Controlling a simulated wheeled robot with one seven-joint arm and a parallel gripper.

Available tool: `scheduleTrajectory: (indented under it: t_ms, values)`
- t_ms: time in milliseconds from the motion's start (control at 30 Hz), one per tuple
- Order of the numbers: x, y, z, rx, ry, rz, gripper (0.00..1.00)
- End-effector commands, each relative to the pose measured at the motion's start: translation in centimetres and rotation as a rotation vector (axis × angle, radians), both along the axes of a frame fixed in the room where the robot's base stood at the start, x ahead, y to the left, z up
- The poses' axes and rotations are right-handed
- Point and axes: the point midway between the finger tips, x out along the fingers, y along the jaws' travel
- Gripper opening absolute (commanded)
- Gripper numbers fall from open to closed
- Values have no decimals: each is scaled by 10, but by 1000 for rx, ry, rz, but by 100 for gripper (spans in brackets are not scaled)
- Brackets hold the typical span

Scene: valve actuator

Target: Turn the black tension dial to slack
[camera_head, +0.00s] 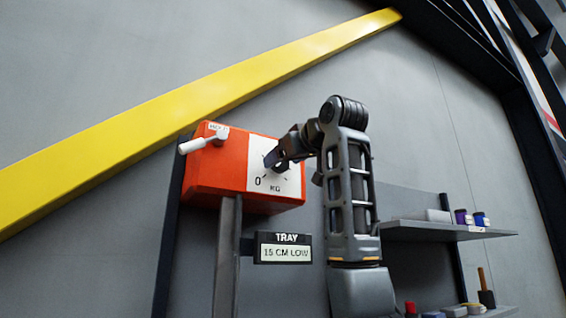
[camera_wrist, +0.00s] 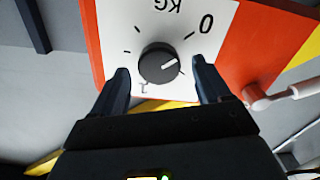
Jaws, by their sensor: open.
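The black tension dial (camera_wrist: 158,65) is a round knob with a white pointer mark, set on a white scale panel (camera_wrist: 195,12) with tick marks, "0" and "KG". The wrist view shows this panel upside down. In the head view the gripper (camera_head: 276,158) is in front of the panel and hides most of the dial. The panel is on an orange-red box (camera_head: 218,172).
A white lever (camera_head: 192,145) sticks out at the box's left; it also shows in the wrist view (camera_wrist: 305,89). A dark post (camera_head: 227,260) and a "TRAY 15 CM LOW" sign (camera_head: 285,248) are below the box. Shelves (camera_head: 440,231) with small items are at right.

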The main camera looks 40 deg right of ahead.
Motion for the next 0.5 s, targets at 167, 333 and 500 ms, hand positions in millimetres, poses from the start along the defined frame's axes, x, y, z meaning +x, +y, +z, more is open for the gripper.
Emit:
scheduleTrajectory:
  t_ms: [167, 333, 500]
  values:
    - [-30, 8, -2, -1, -5, 0, 77]
    - [-52, 15, -2, -1, -2, 1, 77]
    - [-61, 18, -1, 0, 0, 0, 77]
